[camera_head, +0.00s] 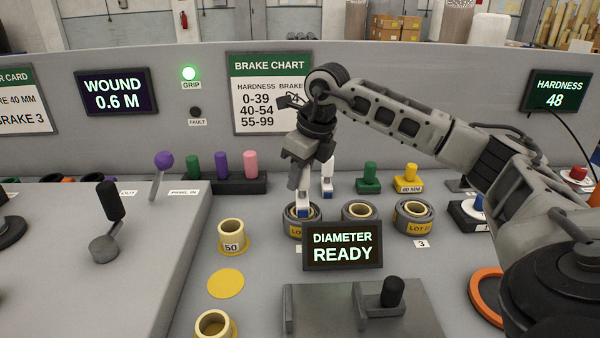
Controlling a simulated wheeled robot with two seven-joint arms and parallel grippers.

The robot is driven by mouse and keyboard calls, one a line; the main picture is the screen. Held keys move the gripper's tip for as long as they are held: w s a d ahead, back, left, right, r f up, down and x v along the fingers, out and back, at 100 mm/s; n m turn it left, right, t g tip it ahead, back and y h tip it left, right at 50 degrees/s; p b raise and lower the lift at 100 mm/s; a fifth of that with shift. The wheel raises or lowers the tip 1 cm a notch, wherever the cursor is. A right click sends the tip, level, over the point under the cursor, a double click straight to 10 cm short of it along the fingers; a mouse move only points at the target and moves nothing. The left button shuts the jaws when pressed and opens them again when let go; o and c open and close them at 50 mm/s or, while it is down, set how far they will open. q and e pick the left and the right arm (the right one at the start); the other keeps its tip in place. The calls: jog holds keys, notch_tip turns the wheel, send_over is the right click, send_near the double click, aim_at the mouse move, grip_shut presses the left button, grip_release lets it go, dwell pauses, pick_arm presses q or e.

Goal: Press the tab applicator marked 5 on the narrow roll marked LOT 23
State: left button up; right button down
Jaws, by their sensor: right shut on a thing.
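My right gripper (299,184) reaches in from the right and points down. It is shut on a white and blue tab applicator (303,202), whose number I cannot read. The applicator's lower end is at the leftmost of three grey rolls (290,226); I cannot tell whether it touches. That roll's yellow label is mostly hidden by the display. The middle roll (348,217) has its front partly hidden. The right roll (430,222) has a yellow label starting "LOT 2", with a card marked 3 in front. Another white and blue piece (327,185) stands just behind. My left gripper is out of view.
A "DIAMETER READY" display (342,260) stands in front of the rolls. Green (369,180) and yellow (408,180) handled blocks stand behind them. A yellow spool marked 50 (231,236) is at left. An orange ring (478,290) lies at right. The green GRIP lamp (189,73) is lit.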

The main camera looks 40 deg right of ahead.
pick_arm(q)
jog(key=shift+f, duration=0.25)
pick_arm(e)
jog(key=shift+f, duration=0.4)
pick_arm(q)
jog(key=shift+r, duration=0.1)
pick_arm(e)
jog(key=shift+f, duration=0.1)
dwell(0.4)
jog(key=shift+f, duration=0.1)
dwell(0.7)
jog(key=shift+r, duration=0.45)
jog(key=shift+r+p, duration=0.7)
jog(key=shift+p, duration=0.1)
notch_tip(320, 180, up, 2)
jog(key=shift+r+p, duration=0.1)
jog(key=shift+p, duration=0.75)
notch_tip(320, 180, up, 3)
jog(key=p, duration=0.2)
jog(key=shift+r+p, duration=0.15)
jog(key=shift+p, duration=0.25)
jog(key=shift+r, duration=0.2)
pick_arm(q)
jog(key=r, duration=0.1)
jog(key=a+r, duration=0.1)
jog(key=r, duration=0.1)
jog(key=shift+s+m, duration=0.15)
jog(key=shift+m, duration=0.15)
